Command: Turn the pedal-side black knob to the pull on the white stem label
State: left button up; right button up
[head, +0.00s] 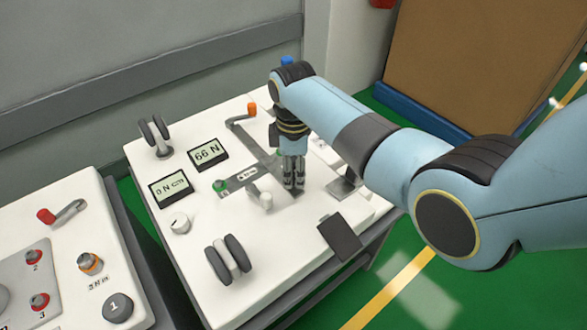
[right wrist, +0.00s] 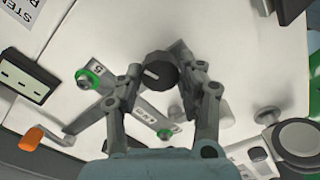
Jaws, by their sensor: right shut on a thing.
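In the right wrist view the black knob (right wrist: 157,72) is round, with a short white pointer mark on its face. It sits between the fingertips of my right gripper (right wrist: 160,82), one finger on each side, shut on it. In the head view my right gripper (head: 293,184) points straight down onto the white cart top and hides the knob. A label with partly cut-off "STEM" lettering (right wrist: 14,12) shows at the upper left of the wrist view. I cannot make out a pull mark. My left gripper is not in view.
A green-tipped lever (head: 220,185) and an orange-tipped lever (head: 243,116) stand left of the gripper. Two displays (head: 207,152) and black double wheels (head: 228,258) are on the cart top (head: 275,265). A dark pedal-like plate (head: 340,237) is at the front right edge. Another cart (head: 70,235) stands left.

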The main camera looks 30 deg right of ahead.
jog(key=m+p, duration=0.3)
jog(key=shift+r, duration=0.2)
jog(key=m+p, duration=0.1)
jog(key=m, duration=0.2)
jog(key=shift+m+p, duration=0.4)
jog(key=m+p, duration=0.1)
jog(key=m, duration=0.3)
jog(key=shift+f+m+p, duration=0.1)
jog(key=shift+m+p, duration=0.2)
jog(key=m+p, duration=0.1)
jog(key=m, duration=0.4)
jog(key=shift+f, duration=0.1)
jog(key=shift+m, duration=0.4)
jog(key=o, duration=1.2)
jog(key=shift+c, duration=0.2)
